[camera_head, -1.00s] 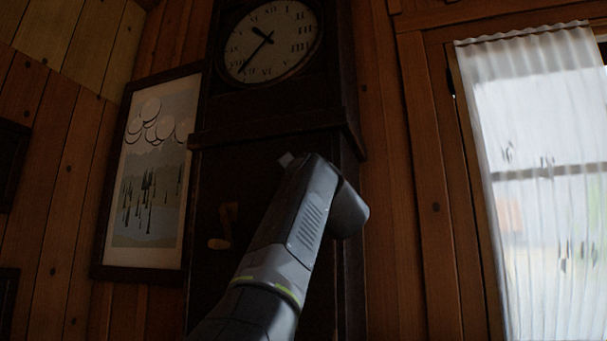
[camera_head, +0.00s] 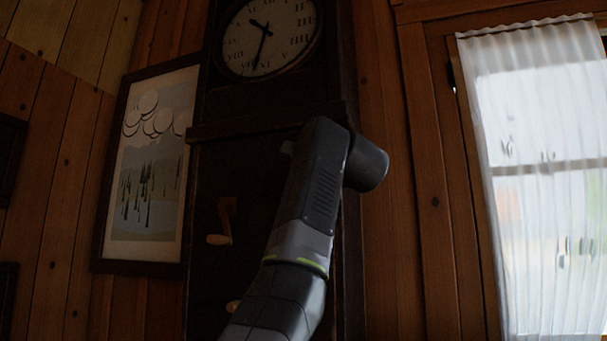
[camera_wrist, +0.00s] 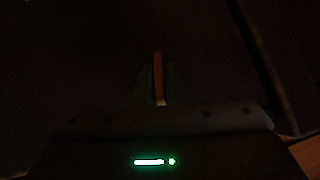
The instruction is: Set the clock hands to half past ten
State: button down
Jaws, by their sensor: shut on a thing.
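The clock face (camera_head: 270,38) is high on the dark tall clock (camera_head: 265,110) in the head view. Its short hand (camera_head: 258,24) points up left, between X and XI. Its long hand (camera_head: 261,49) points down, near VI and slightly toward VII. A crank with a wooden handle (camera_head: 219,239) is on the case front, left of my arm. A second wooden knob (camera_head: 233,306) shows lower down, partly behind my arm. In the wrist view my gripper (camera_wrist: 158,88) is shut on a narrow brown bar (camera_wrist: 158,70), perhaps a crank handle. My arm hides the gripper in the head view.
A framed landscape picture (camera_head: 150,170) hangs on the wood wall left of the clock. A window with a sheer white curtain (camera_head: 540,180) is at the right. The wrist view is very dark.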

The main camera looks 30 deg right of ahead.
jog(key=shift+f, duration=0.1)
jog(key=c, duration=1.5)
grip_release()
jog(key=shift+c, duration=0.2)
jog(key=s+a+f+b, duration=0.1)
jog(key=s+f+b, duration=0.1)
jog(key=s, duration=1.1)
jog(key=shift+s+a+b, duration=0.25)
jog(key=shift+a+b, duration=0.1)
jog(key=shift+b, duration=0.5)
jog(key=shift+f, duration=0.1)
